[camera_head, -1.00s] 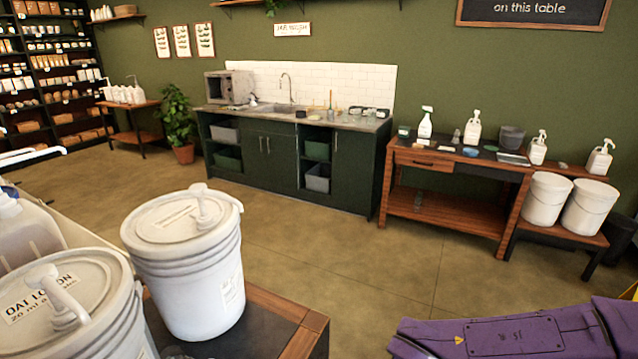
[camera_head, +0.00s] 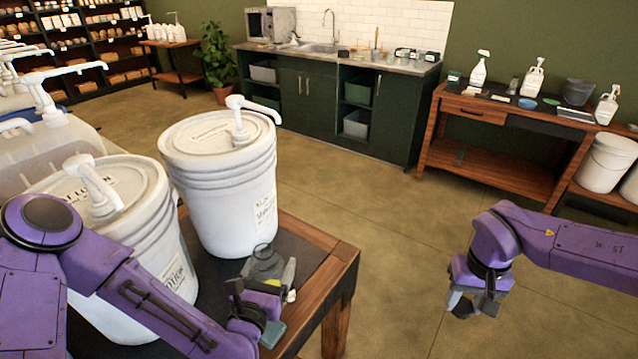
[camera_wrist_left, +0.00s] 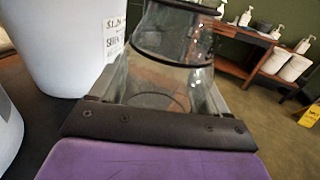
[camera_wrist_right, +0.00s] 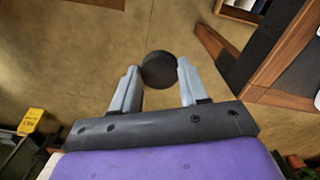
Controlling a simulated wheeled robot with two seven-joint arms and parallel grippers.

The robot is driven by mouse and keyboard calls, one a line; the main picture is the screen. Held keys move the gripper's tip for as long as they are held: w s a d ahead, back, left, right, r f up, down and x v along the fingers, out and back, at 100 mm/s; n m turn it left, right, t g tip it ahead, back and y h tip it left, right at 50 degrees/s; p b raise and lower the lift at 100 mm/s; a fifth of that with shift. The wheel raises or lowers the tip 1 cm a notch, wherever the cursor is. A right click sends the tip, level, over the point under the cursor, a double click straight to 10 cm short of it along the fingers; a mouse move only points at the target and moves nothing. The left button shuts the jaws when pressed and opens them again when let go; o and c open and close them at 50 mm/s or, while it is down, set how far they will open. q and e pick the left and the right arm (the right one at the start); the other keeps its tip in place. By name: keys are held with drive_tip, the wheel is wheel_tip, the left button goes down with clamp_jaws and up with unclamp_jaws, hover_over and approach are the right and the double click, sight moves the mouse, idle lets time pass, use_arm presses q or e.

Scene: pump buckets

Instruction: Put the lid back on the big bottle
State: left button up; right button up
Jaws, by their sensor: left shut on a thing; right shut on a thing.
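A clear glass bottle (camera_head: 266,262) with a narrower neck is between the fingers of my left gripper (camera_head: 268,292), at the front of the dark-topped table. It fills the left wrist view (camera_wrist_left: 165,70), and the left gripper is shut on it. I cannot tell whether its base touches the table. My right gripper (camera_head: 474,302) is out over the floor, right of the table. It is shut on a round black lid (camera_wrist_right: 158,69), seen between its fingertips in the right wrist view. The lid is apart from the bottle.
Two white pump buckets, one at the back (camera_head: 225,190) and one nearer (camera_head: 150,240), crowd the table left of the bottle. The table's wooden edge (camera_head: 340,285) is close to the bottle's right. A wooden workbench (camera_head: 490,165) stands far right. Floor between is clear.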

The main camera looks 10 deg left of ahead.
use_arm(q)
drive_tip(key=s+d+f+m+g+h, duration=0.2)
drive_tip(key=d+m+g+h, duration=0.2)
drive_tip(key=h, duration=0.7)
drive_tip(key=d+m, duration=0.2)
drive_tip(key=m, duration=0.2)
drive_tip(key=shift+s+d+h, duration=0.15)
drive_tip(key=shift+d+h, duration=0.1)
drive_tip(key=shift+h, duration=0.05)
drive_tip(key=shift+f, duration=0.1)
use_arm(e)
drive_tip(key=shift+s+a, duration=0.1)
drive_tip(key=shift+a, duration=0.15)
drive_tip(key=w+a+r+n, duration=0.1)
drive_tip(key=w+a+r, duration=0.15)
drive_tip(key=a, duration=0.55)
drive_tip(key=w+a+r+n, duration=0.1)
drive_tip(key=a+r, duration=0.3)
drive_tip(key=a, duration=0.4)
drive_tip(key=s+a+r+m, duration=0.2)
drive_tip(key=s+a+r, duration=0.1)
drive_tip(key=a, duration=0.5)
drive_tip(key=s+a+r+m, duration=0.2)
drive_tip(key=a+r, duration=0.4)
drive_tip(key=a, duration=0.3)
drive_tip(key=shift+s+a+r, duration=0.25)
drive_tip(key=shift+s+r, duration=0.05)
drive_tip(key=shift+s, duration=0.6)
drive_tip(key=shift+f, duration=0.1)
